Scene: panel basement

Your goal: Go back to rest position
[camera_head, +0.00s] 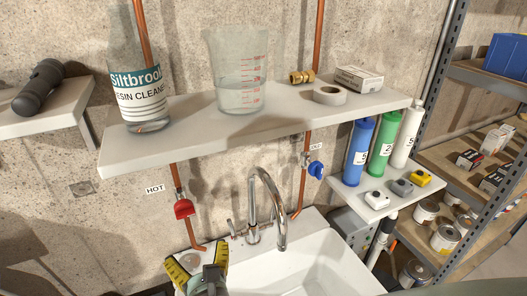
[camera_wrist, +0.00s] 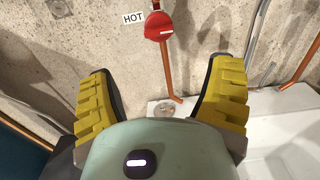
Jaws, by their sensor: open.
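My gripper (camera_head: 197,270) has yellow ridged fingers and is open and empty. In the head view it is at the bottom, over the left rim of the white sink (camera_head: 320,270), below the red HOT valve handle (camera_head: 184,208). In the wrist view the open fingers (camera_wrist: 165,92) frame a copper pipe, and the red handle (camera_wrist: 158,26) shows above and between them, apart from the fingers. The HOT label (camera_head: 155,189) is on the wall left of the handle.
A white shelf (camera_head: 200,127) holds a Siltbrook bottle (camera_head: 137,80), a measuring beaker (camera_head: 238,75), a brass fitting, tape and a small box. A chrome faucet (camera_head: 279,210) and blue valve (camera_head: 316,169) are right of my gripper. A metal rack (camera_head: 440,95) stands far right.

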